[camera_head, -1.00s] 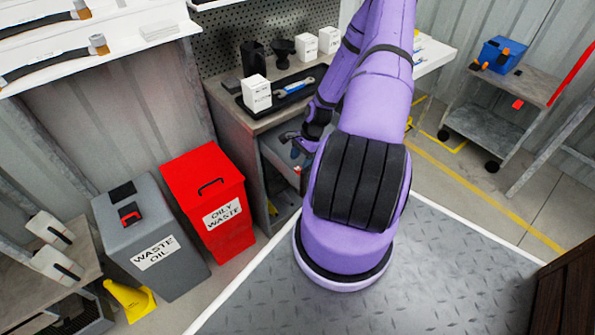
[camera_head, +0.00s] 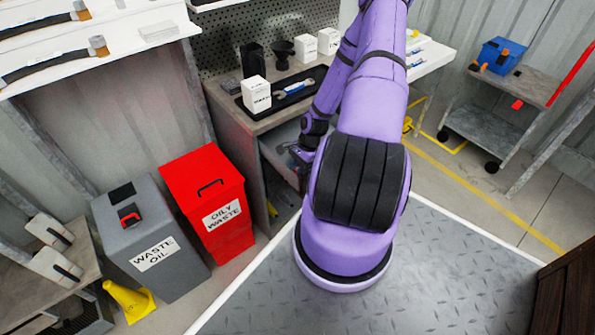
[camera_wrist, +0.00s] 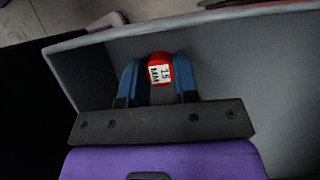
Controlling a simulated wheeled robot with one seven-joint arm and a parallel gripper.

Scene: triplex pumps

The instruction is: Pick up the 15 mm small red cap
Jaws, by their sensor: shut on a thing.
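The small red cap (camera_wrist: 158,69) shows in the wrist view with a white label that reads 15 MM. My gripper (camera_wrist: 160,75) is shut on it, one blue finger on each side. The cap and fingers are in front of a grey drawer (camera_wrist: 225,55), over or inside it; the exact height is hard to tell. In the head view my gripper (camera_head: 298,154) is small and partly dark at the bench's open drawer, and the cap is not visible there.
A red oily waste bin (camera_head: 207,203) and a grey waste oil bin (camera_head: 150,240) stand left of the drawer. A cart (camera_head: 500,110) stands at the right.

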